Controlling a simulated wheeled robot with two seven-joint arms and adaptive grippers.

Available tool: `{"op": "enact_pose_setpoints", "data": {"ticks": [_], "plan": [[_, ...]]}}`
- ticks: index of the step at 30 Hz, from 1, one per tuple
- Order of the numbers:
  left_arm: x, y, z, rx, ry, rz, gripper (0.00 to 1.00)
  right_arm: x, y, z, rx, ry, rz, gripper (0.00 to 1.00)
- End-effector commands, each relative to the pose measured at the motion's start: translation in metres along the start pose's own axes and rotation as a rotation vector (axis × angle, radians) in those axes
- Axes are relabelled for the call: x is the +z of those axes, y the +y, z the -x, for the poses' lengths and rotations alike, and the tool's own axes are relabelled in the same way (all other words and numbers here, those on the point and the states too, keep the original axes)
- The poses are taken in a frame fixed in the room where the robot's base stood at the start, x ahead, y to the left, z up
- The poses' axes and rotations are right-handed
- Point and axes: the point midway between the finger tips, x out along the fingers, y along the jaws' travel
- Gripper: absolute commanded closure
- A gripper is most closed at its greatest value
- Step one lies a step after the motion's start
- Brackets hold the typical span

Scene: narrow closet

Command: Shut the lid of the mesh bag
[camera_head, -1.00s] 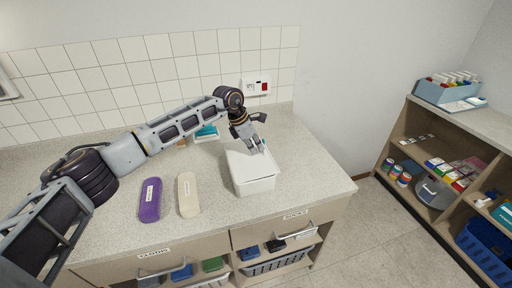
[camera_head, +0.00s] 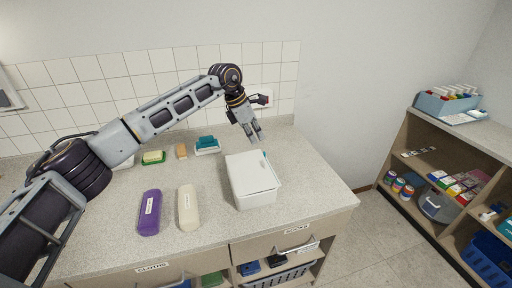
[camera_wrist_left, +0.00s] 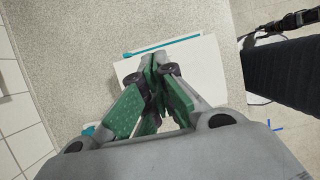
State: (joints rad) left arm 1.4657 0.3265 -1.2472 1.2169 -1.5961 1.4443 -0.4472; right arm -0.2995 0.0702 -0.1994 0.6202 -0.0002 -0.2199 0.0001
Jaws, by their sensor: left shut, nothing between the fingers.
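I see no bag that is clearly of mesh. A white box (camera_head: 257,200) with a flat white lid (camera_head: 252,173) stands on the counter. The lid lies over the top and looks down; I cannot tell whether it is fully closed. In the left wrist view the lid (camera_wrist_left: 200,72) shows below the fingers, with a teal strip (camera_wrist_left: 163,46) along one edge. My left gripper (camera_head: 258,140) is shut and empty, above and behind the box, apart from the lid. Its fingers (camera_wrist_left: 157,62) hide part of the lid in the wrist view. My right gripper is not in view.
A purple case (camera_head: 149,213) and a cream case (camera_head: 188,208) lie left of the box. A teal item in a white tray (camera_head: 207,146), a tan block (camera_head: 182,151) and a green dish (camera_head: 153,157) stand near the tiled wall. The counter right of the box is clear.

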Motion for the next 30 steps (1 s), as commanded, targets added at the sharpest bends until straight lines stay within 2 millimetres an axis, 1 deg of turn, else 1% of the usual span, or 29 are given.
{"op": "enact_pose_setpoints", "data": {"ticks": [3, 9, 14, 20, 22, 23, 27, 29, 30], "plan": [[0.005, 0.000, 0.014, 0.000, 0.000, 0.000, 1.00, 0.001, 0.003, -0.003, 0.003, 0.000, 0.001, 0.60], [0.010, 0.000, 0.028, 0.000, 0.000, 0.001, 1.00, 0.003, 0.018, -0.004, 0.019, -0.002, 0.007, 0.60], [0.011, 0.000, 0.031, -0.001, 0.000, 0.001, 1.00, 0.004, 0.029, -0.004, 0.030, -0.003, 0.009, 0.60], [0.011, 0.000, 0.030, -0.001, 0.000, 0.001, 1.00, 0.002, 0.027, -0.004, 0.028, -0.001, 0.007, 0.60], [0.012, -0.001, 0.030, -0.002, -0.001, 0.000, 1.00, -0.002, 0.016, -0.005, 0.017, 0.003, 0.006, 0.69], [0.012, -0.001, 0.030, -0.003, -0.003, 0.000, 1.00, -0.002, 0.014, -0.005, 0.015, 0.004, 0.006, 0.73], [0.018, -0.007, 0.022, -0.021, -0.033, 0.001, 1.00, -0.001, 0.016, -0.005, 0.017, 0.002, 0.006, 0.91], [0.023, -0.013, 0.016, -0.037, -0.061, 0.001, 1.00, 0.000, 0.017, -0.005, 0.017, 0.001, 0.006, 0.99], [0.028, -0.018, 0.012, -0.049, -0.085, 0.002, 1.00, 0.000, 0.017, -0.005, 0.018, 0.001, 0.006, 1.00]]}}
